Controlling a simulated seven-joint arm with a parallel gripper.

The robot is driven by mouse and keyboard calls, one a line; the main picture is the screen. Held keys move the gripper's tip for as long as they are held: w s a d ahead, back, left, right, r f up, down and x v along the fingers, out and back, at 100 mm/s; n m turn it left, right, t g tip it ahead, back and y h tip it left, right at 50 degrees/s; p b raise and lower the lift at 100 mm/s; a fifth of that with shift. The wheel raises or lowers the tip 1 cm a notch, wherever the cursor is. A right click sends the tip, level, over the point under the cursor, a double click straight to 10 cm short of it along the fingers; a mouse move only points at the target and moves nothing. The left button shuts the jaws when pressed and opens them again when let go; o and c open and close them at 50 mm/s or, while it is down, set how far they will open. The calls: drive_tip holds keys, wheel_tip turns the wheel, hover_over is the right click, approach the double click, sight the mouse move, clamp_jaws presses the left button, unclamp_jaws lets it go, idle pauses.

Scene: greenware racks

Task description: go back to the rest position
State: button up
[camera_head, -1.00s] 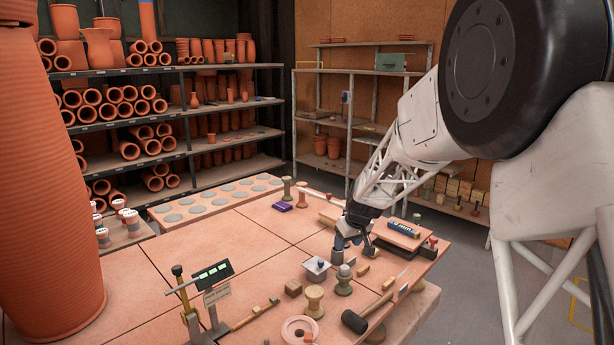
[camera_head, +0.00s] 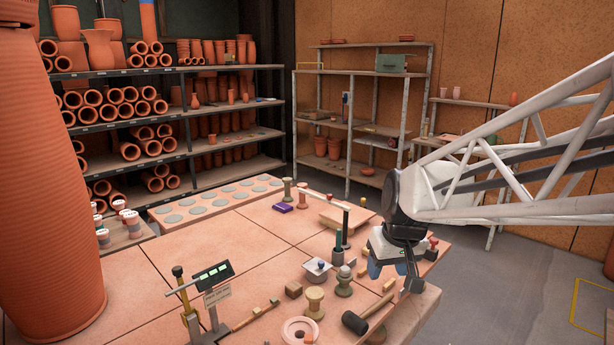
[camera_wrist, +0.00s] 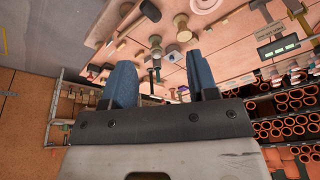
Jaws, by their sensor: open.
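My gripper (camera_head: 391,272) is over the front right part of the tiled worktable (camera_head: 205,247), near its right edge. In the wrist view its two blue fingers (camera_wrist: 162,85) stand wide apart with nothing between them. A dark green and black upright tool (camera_head: 340,243) stands on the table just left of my gripper. It also shows in the wrist view (camera_wrist: 154,70), beyond the fingers. My gripper hides part of the table's right side.
A tall clay vessel (camera_head: 45,180) fills the left edge. Open floor (camera_head: 490,300) lies to the right.

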drive_tip(key=s+d+f+m+h, duration=0.1)
drive_tip(key=s+d+m, duration=0.1)
drive_tip(key=s, duration=1.9)
drive_tip(key=shift+d, duration=0.2)
